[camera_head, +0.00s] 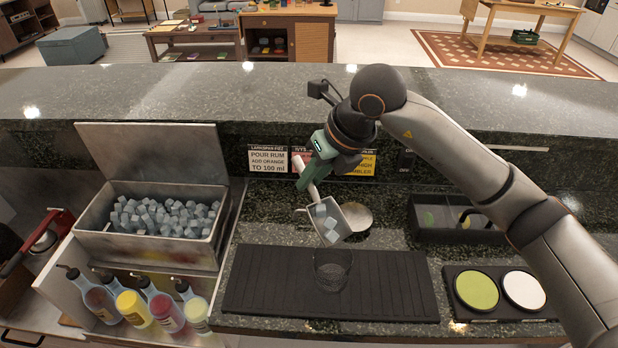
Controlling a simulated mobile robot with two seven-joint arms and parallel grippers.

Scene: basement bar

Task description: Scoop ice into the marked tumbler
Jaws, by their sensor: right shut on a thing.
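My right gripper (305,184) is shut on the white handle of a metal ice scoop (347,222). The scoop holds a few pale ice cubes (326,218) and is tilted with its mouth downward. It hangs just above and slightly behind a clear tumbler (332,272). The tumbler stands upright on a black ribbed bar mat (270,285); I cannot make out ice in it. To the left, an open metal ice bin (95,243) is filled with ice cubes (165,216), its lid raised behind it. My left gripper is not in view.
Several colourful squeeze bottles (133,306) stand in a rail below the bin. A black caddy (460,235) and a tray with green and white discs (477,290) are at right. Small signs (268,159) stand at the back. A raised stone counter (200,90) runs behind.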

